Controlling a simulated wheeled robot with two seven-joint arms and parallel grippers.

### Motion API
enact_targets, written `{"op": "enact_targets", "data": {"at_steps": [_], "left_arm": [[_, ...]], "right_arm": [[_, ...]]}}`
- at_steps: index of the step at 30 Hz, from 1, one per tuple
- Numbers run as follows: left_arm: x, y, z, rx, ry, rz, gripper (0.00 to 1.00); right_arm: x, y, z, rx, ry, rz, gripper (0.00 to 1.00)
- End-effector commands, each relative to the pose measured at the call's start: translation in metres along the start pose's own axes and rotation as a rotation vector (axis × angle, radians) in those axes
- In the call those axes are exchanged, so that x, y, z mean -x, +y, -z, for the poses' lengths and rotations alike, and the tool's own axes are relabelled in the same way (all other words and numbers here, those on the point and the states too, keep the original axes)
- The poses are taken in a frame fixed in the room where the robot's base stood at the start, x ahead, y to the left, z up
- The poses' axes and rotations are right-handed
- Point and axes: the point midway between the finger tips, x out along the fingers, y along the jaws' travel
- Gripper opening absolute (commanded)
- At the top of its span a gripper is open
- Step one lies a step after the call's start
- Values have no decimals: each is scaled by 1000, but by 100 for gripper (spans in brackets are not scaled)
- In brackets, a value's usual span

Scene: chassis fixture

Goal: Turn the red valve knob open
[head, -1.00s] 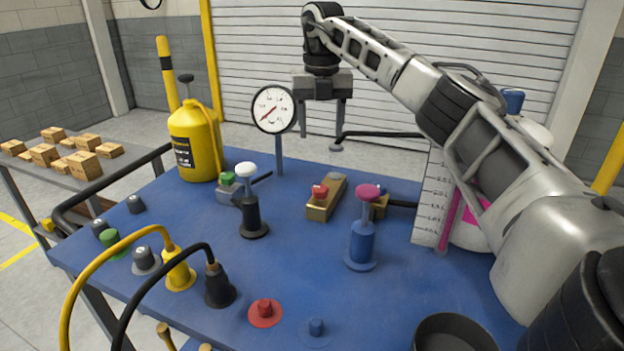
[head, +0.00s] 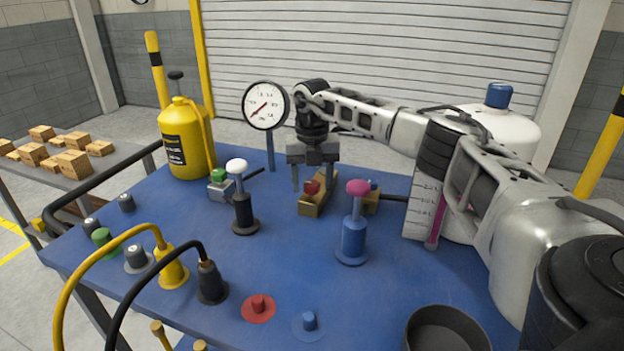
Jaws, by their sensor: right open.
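The red knob (head: 312,187) sits on top of a brass valve block (head: 310,208) towards the back middle of the blue table (head: 210,280). My right gripper (head: 314,186) is open and points straight down at this valve. Its two fingers appear on either side of the red knob, with a gap to each side. I cannot tell whether the fingertips are level with the knob or a little behind it. My left gripper is not in view.
A blue post with a pink cap (head: 358,187) stands just right of the valve. A black post with a white cap (head: 237,166) and a dial gauge (head: 265,105) stand to its left. A red button (head: 258,303) lies at the front. A yellow bottle (head: 180,140) stands back left.

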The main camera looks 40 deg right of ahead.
Motion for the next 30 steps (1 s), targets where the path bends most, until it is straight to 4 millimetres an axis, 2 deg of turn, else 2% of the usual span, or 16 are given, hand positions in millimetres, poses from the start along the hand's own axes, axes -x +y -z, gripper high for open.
{"op": "enact_targets", "data": {"at_steps": [3,4,8,9,20,30], "left_arm": [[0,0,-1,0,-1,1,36],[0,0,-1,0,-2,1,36],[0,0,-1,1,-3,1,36],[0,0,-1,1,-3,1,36],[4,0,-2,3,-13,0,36],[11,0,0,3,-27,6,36]], "right_arm": [[0,0,0,0,0,0,55],[0,0,0,0,0,0,50],[0,0,0,0,0,0,14],[0,0,0,0,0,0,11],[2,0,0,46,0,0,11],[4,0,0,279,0,0,11]]}}
